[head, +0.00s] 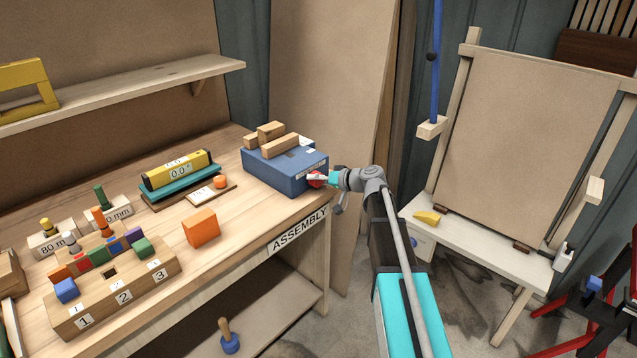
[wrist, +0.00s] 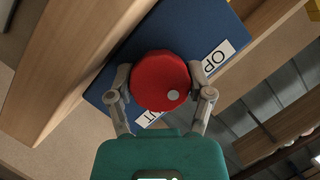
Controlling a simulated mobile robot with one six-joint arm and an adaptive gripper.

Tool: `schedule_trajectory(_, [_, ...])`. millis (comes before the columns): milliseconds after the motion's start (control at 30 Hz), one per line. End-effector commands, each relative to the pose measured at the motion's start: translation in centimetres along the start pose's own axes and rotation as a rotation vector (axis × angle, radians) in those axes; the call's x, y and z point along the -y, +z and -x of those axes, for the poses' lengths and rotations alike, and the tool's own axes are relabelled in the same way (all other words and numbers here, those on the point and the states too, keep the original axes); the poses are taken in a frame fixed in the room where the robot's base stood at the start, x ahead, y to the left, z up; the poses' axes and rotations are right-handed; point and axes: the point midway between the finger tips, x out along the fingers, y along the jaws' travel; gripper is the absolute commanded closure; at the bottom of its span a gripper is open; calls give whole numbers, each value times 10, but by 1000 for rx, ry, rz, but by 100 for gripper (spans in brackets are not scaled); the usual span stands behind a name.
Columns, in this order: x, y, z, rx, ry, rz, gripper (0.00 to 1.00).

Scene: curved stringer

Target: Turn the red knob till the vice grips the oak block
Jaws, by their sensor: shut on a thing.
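The vice is a blue box (head: 270,172) at the right end of the workbench, with pale wooden pieces on top. A raised wooden piece, apparently the oak block (head: 271,130), stands behind a long front bar (head: 281,146); whether they touch is unclear. The red knob (wrist: 160,72) is on the vice's end face and has a white dot (wrist: 173,95) at its lower right in the wrist view. My gripper (wrist: 157,85) is shut on the knob, one finger on each side. In the head view, my gripper (head: 326,179) partly hides the knob (head: 315,180).
White labels (wrist: 218,57) flank the knob, partly hidden. On the bench (head: 255,225) are an orange block (head: 201,227), a yellow level (head: 177,170) and a numbered wooden rack (head: 115,295). A small table (head: 470,240) stands right of my arm. The bench front near the vice is clear.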

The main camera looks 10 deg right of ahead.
Motion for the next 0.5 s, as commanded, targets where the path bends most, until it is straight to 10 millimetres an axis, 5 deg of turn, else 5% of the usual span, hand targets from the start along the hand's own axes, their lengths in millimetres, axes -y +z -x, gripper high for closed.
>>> schedule_trajectory(500, [-3,1,-2,-1,-187,-455,80])
